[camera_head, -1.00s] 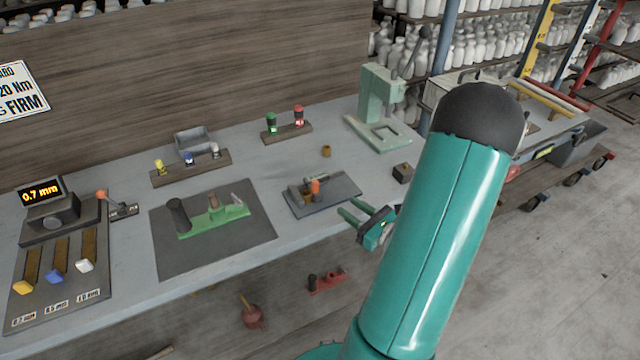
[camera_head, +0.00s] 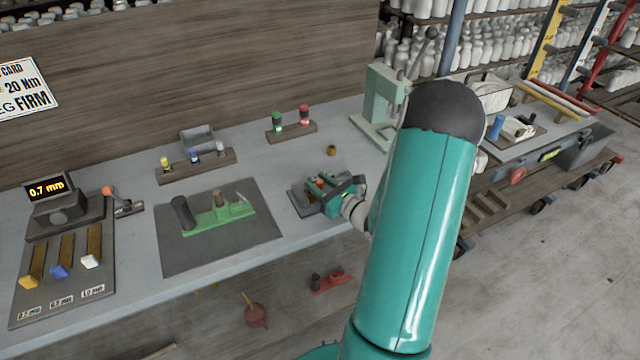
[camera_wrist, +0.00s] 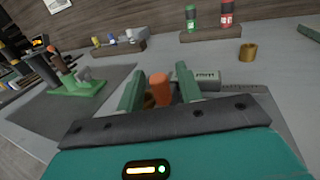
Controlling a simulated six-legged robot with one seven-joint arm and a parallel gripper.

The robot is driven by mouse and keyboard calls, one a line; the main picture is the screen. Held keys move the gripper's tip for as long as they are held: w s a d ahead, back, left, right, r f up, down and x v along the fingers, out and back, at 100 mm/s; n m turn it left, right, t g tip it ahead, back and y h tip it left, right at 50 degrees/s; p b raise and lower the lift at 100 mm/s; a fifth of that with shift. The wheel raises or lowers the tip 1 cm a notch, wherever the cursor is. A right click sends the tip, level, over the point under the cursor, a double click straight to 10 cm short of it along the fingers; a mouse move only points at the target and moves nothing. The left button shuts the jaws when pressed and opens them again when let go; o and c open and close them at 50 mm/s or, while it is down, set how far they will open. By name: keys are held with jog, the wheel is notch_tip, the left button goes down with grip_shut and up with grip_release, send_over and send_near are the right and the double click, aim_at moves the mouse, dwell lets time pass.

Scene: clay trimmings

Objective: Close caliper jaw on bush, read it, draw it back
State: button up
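The caliper (camera_head: 300,203) sits on a dark plate on the bench. Its grey block with an "mm" mark (camera_wrist: 208,78) shows in the wrist view. An orange knob (camera_wrist: 159,87) stands up between my fingers. My gripper (camera_head: 322,187) is over the caliper; in the wrist view its two green fingers (camera_wrist: 159,72) are apart, one on each side of the knob, with a gap visible. A small brownish part lies low beside the knob, mostly hidden by my gripper. A brass bush (camera_head: 331,150) stands alone on the bench behind; it also shows in the wrist view (camera_wrist: 248,52). The reading is not legible.
A green fixture (camera_head: 220,218) lies on a dark mat to the left. A rack with green and red pieces (camera_head: 291,131) stands behind. A pale green press (camera_head: 375,110) is at the back right. A display (camera_head: 48,190) at left reads 0.7 mm.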

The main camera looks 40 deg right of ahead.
grip_shut()
jog(key=shift+s+d, duration=0.2)
jog(key=shift+d, duration=0.45)
jog(key=shift+s+d, duration=0.2)
jog(key=shift+d, duration=0.45)
grip_release()
jog(key=s, duration=1.3)
jog(key=shift+s+d, duration=0.15)
jog(key=shift+s, duration=0.25)
